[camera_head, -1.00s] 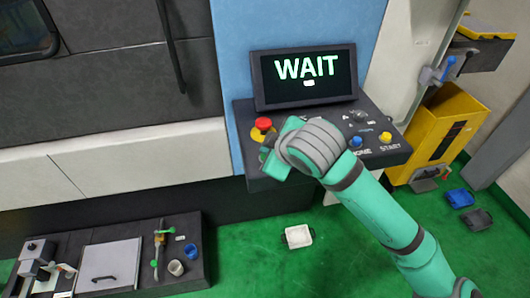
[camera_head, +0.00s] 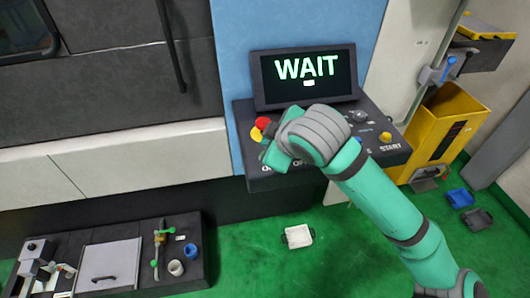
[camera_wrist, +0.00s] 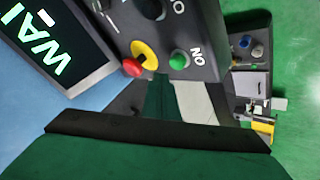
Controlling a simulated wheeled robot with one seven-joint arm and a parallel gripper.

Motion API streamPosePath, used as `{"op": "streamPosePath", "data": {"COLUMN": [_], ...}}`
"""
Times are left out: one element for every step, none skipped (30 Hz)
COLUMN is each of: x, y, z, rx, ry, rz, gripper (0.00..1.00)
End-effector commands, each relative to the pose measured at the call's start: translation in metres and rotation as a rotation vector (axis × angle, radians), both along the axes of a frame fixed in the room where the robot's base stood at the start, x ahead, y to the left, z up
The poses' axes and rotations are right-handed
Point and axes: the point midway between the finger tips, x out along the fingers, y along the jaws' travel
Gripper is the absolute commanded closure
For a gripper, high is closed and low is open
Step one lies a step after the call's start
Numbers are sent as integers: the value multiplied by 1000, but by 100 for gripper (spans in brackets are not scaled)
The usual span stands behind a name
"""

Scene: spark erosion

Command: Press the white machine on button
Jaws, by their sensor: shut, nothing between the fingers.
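The control panel (camera_head: 400,155) juts out below a screen reading WAIT (camera_head: 307,78). In the wrist view, a green button (camera_wrist: 180,59) lies beside the letters ON, close to the tip of my gripper (camera_wrist: 160,80). A gap seems to show between tip and button, but contact is hard to judge. No white button shows on the panel.
A red emergency knob on a yellow base (camera_wrist: 134,66) sits right beside my gripper. A yellow START button (camera_head: 385,137) and a dark knob (camera_head: 358,116) are farther right. A yellow bin (camera_head: 445,130) stands right of the panel.

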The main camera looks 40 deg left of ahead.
Motion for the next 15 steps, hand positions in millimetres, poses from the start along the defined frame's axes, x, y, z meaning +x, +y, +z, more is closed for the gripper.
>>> {"op": "streamPosePath", "data": {"x": [0,0,0,0,0,0,0,0,0,0,0,0,0,0,0], "y": [0,0,0,1,1,1,1,1,0,0,0,0,0,0,0], "z": [5,8,11,14,17,20,23,25,28,31,33,36,37,39,40], "rx": [1,1,1,2,1,2,1,1,1,1,1,1,1,1,1], "ry": [-1,-1,-1,-1,-2,-3,-2,-1,-1,0,-1,-1,-1,-1,0], "rz": [1,1,1,1,2,1,1,1,1,1,0,0,0,0,1], "gripper": [100,100,100,100,100,100,100,100,100,100,100,100,100,100,100]}}
